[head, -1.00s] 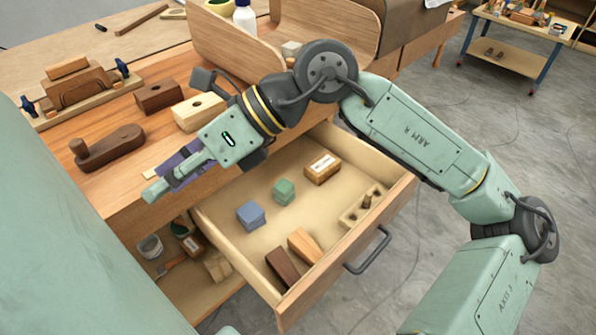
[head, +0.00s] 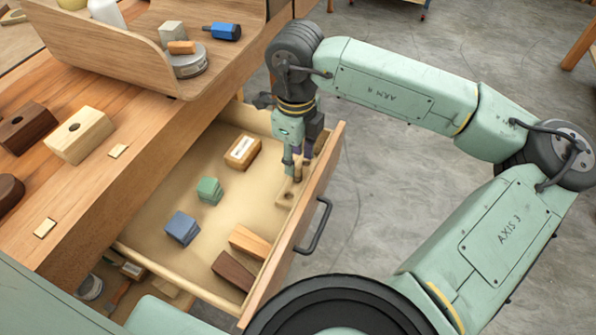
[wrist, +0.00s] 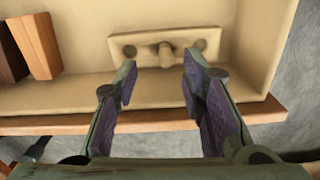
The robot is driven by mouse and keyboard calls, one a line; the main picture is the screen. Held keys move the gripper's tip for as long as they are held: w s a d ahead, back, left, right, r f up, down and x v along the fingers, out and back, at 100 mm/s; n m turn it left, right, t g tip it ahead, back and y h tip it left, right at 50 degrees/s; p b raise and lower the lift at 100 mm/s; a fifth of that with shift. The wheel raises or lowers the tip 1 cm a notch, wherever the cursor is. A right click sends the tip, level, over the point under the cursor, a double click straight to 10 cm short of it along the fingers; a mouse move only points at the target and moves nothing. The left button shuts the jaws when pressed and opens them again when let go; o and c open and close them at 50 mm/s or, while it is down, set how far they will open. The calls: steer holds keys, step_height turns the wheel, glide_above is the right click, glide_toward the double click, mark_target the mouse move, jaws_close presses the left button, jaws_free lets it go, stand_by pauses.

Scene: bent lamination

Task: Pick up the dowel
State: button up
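The dowel (wrist: 165,52) is a short light-wood peg standing in the middle of a pale wooden block (wrist: 128,49). The block has a dark round hole on each side of the dowel. In the head view the block (head: 285,197) lies in the drawer along its front wall, and my gripper hides most or all of the dowel. My gripper (wrist: 160,68) is open, with purple-padded fingers pointing at the block. In the wrist view the dowel appears between the fingertip lines, just past the tips. The head view shows my gripper (head: 294,172) pointing down above the block.
The open drawer (head: 150,222) also holds a labelled wooden block (head: 242,151), a green block (head: 209,190), a blue block (head: 182,228), a tan wedge (head: 249,242) and a dark brown block (head: 233,270). The drawer's front wall (head: 311,197) stands close beside my gripper.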

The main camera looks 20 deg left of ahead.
mark_target(298, 167)
steer(key=shift+w+f+p, duration=0.2)
steer(key=shift+f+p, duration=0.25)
steer(key=shift+f, duration=0.85)
steer(key=shift+w+f+p, duration=0.15)
steer(key=shift+f+p, duration=0.25)
steer(key=shift+f, duration=0.9)
steer(key=c, duration=0.8)
